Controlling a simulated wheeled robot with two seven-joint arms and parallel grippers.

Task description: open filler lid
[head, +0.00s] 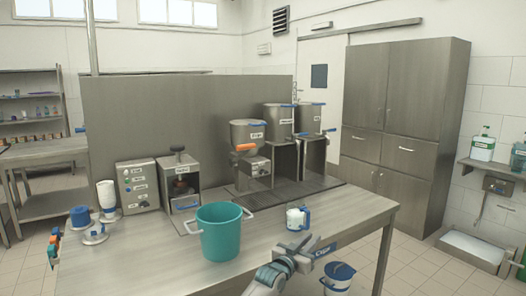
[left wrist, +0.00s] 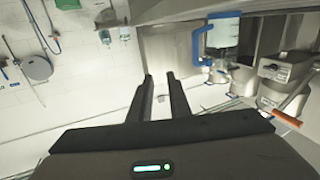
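The fillers stand at the back right of the steel table. The nearest filler (head: 247,134) is a round metal hopper with a white label and an orange handle (head: 244,148). Two more metal hoppers (head: 278,121) (head: 310,118) with blue handles stand behind it. I cannot tell clearly where a lid meets its hopper. In the left wrist view, hoppers (left wrist: 283,72) and an orange handle (left wrist: 287,118) show at the right, apart from my fingers. My left gripper (head: 325,247) is over the table's front right edge; its fingers (left wrist: 160,95) are apart and empty. My right gripper is not seen.
A white and blue jug (head: 297,218) stands just behind my left gripper. A teal bucket (head: 220,232) stands left of it. A small press (head: 180,178) and a control box (head: 138,186) stand at the back left. A white and blue container (head: 338,278) is beyond the table's right edge.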

